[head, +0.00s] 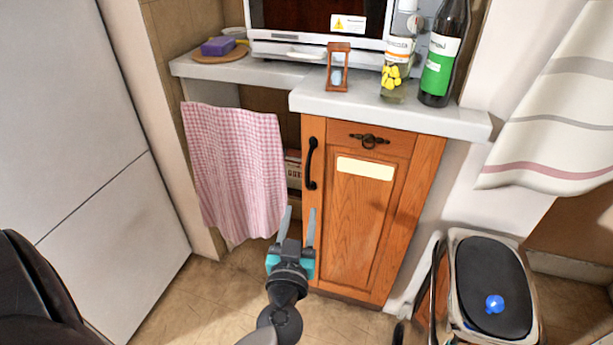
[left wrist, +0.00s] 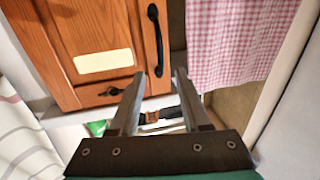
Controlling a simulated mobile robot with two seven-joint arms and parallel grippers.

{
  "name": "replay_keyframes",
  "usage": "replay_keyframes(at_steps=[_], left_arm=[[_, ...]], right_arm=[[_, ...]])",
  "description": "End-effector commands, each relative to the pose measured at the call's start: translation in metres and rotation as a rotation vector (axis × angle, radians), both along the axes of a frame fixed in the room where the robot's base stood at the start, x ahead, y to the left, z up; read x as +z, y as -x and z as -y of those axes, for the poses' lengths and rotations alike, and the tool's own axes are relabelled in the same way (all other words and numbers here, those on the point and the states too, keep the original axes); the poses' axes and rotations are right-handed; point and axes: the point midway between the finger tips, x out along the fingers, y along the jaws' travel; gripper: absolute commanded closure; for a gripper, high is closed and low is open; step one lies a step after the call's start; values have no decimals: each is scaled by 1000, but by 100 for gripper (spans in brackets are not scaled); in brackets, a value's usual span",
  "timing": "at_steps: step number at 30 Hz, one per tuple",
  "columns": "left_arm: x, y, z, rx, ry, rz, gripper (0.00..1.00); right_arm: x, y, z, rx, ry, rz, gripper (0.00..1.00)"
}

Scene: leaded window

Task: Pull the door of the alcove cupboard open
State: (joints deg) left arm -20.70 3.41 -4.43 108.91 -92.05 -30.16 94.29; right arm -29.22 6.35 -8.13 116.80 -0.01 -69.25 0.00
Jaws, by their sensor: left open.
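The alcove cupboard is orange-brown wood, and its door (head: 358,225) is shut, with a cream label near its top. A black vertical bar handle (head: 310,163) is fixed at the door's left edge. The handle also shows in the left wrist view (left wrist: 155,40), where the scene is upside down. My left gripper (head: 298,212) is open and empty, below the handle in the head view and apart from it. In the left wrist view, its fingertips (left wrist: 157,76) point toward the handle's end. My right gripper is not in view.
A pink checked cloth (head: 235,165) hangs left of the cupboard. On the grey counter (head: 340,104) stand an hourglass (head: 338,68), a jar with yellow contents (head: 397,68) and a dark bottle (head: 440,60). A bin-like container (head: 493,285) stands at right. The floor before the door looks clear.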

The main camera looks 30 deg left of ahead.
Motion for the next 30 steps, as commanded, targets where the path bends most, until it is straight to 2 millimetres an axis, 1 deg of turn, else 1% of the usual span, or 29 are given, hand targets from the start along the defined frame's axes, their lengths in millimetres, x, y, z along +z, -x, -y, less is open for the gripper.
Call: replay_keyframes(at_steps=[1,3,11,18,24,30], left_arm=[[3,-9,-4,1,-2,2,53],[2,-20,-9,1,-3,2,53],[1,-60,-28,0,-2,0,53],[0,-95,-44,1,-3,-1,53],[0,-114,-53,-1,-1,-2,53],[-1,-120,-56,0,-2,-3,53]], right_arm=[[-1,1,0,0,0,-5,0],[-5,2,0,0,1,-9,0],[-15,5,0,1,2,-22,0],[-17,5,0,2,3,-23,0],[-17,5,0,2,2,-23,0],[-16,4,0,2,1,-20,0]])
